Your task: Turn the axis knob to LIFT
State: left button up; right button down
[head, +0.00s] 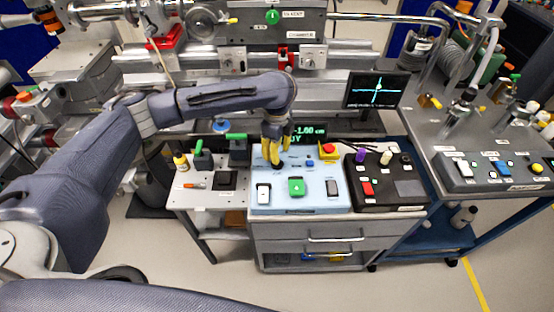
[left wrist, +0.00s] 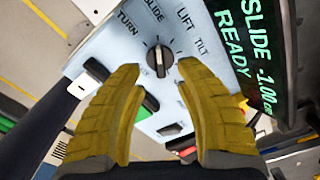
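The axis knob (left wrist: 160,58) is a dark round knob on the light blue control panel (head: 320,192). Labels TURN, SLIDE, LIFT and TILT are printed around it in the left wrist view. Its white mark appears to point towards SLIDE. The display (left wrist: 245,60) beside it reads SLIDE, -1.00 cm, READY. My left gripper (head: 275,158) is over the back left of the panel, pointing down. Its yellow fingers (left wrist: 159,72) are apart, with the knob showing between the tips; contact is not visible. In the head view the gripper hides the knob. My right gripper is not in view.
The panel also carries a green button (head: 296,187), white and grey switches and a red stop button (head: 328,149). A black control box (head: 385,182) stands to the right. A monitor (head: 376,90) stands behind.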

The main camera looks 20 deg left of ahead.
pick_arm(q)
jog(key=shift+f, duration=2.1)
jog(key=shift+o, duration=0.3)
grip_shut()
